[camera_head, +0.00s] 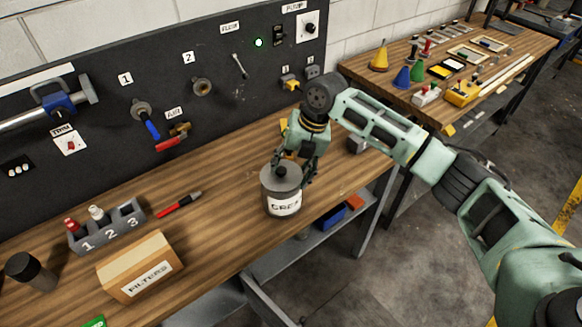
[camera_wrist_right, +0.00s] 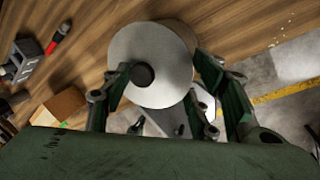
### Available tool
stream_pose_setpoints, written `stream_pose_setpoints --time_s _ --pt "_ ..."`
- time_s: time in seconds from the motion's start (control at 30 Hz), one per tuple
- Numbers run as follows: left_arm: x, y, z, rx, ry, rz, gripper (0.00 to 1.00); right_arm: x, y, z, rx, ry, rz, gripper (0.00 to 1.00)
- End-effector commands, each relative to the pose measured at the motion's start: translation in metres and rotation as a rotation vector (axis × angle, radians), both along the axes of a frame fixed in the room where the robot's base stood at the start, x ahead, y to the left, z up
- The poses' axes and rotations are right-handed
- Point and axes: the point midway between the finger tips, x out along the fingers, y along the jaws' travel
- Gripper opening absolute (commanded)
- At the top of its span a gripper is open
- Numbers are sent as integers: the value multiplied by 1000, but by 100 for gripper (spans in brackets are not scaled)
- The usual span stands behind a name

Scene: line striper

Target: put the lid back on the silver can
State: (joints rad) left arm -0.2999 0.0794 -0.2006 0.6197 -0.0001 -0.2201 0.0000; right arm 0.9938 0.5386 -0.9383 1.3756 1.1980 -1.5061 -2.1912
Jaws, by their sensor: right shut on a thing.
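The silver can (camera_head: 282,204) stands upright near the front edge of the wooden bench, its white label partly readable as "GREA". Its round grey lid (camera_head: 279,184), with a black knob, is over the can's top. In the right wrist view the lid (camera_wrist_right: 160,50) is a pale disc with the knob off-centre. I cannot tell whether it is fully seated. My right gripper (camera_head: 295,172) is at the top of the can, its fingers on opposite sides of the lid, shut on it. The can's far side is hidden. My left gripper is out of view.
A dark tool panel (camera_head: 100,150) rises behind. Bench space between marker and can is clear.

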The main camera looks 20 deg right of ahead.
Motion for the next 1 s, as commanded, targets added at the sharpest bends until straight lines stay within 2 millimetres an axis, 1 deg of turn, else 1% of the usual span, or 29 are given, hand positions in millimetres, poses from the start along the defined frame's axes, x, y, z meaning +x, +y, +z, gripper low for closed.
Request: stream_pose_setpoints --time_s 0.13,0.17,0.4,0.63,0.83,0.87,1.0 --pt "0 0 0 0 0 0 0 0 0 0 0 0 0 32" --pt "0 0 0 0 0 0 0 0 0 0 0 0 0 56" --pt "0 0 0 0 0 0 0 0 0 0 0 0 0 76" --pt "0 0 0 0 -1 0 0 0 0 0 0 0 0 76" --pt "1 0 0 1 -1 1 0 0 0 0 0 0 0 94" --pt "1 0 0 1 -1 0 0 0 0 0 0 0 0 95" --pt "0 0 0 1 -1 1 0 0 0 0 0 0 0 95"
